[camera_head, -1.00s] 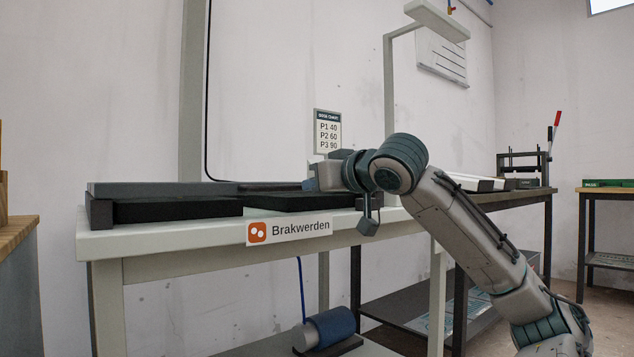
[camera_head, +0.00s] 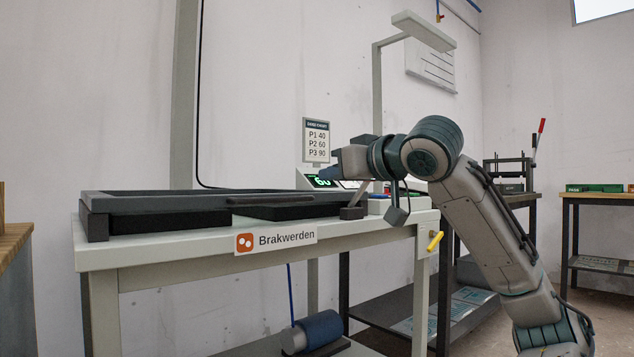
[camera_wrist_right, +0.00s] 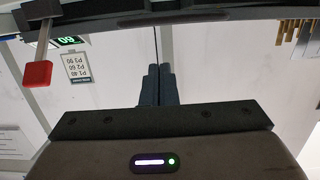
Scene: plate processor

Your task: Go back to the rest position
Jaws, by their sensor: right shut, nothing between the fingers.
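My right gripper (camera_head: 338,162) is raised above the right end of the pale bench, in front of the display and beside the sign. Its fingers are together with nothing between them. They also show closed in the right wrist view (camera_wrist_right: 157,85), pointing toward the pale wall. The plate processor labelled Brakwerden has a dark frame (camera_head: 150,202) on its top. Its display (camera_head: 322,181) shows a green 60, partly hidden by my right gripper. My left gripper is in neither view.
A sign (camera_head: 316,140) lists P1 40, P2 60 and P3 90. A yellow handle (camera_head: 435,241) sticks out at the bench's right front. A red knob (camera_wrist_right: 37,73) shows in the right wrist view. A blue cylinder (camera_head: 320,328) lies below. Another table (camera_head: 600,196) stands far right.

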